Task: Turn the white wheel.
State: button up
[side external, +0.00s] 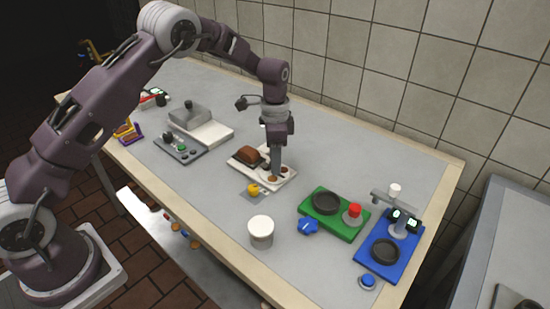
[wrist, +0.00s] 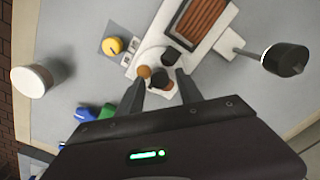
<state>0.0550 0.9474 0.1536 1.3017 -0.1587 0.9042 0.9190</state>
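A round white disc, which looks like the white wheel (wrist: 146,61), lies at the end of a white machine base (wrist: 222,38). Small brown and dark round pieces (wrist: 158,78) sit on it. In the side view the white base (side external: 290,182) is mid-table, beneath my gripper (side external: 276,174), which points down and hides much of the disc. In the wrist view my gripper (wrist: 160,78) has its fingers apart, one on each side of the round pieces, low over the disc. Whether the fingers touch anything is not clear.
A ribbed brown block (wrist: 205,22) sits on the base, beside a black-knobbed lever (wrist: 285,60). A yellow knob (side external: 253,189) and white tub (side external: 261,230) stand in front. Green (side external: 318,223) and blue (side external: 372,250) stations are right; a grey button panel (side external: 180,148) is left.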

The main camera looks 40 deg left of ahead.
grip_shut()
jog(key=shift+n, duration=0.3)
jog(key=n, duration=0.4)
jog(key=shift+n, duration=0.3)
jog(key=n, duration=0.5)
jog(key=shift+n, duration=0.3)
jog(key=n, duration=0.6)
jog(key=shift+a+r, duration=0.1)
jog(key=n, duration=0.6)
jog(key=shift+n, duration=0.4)
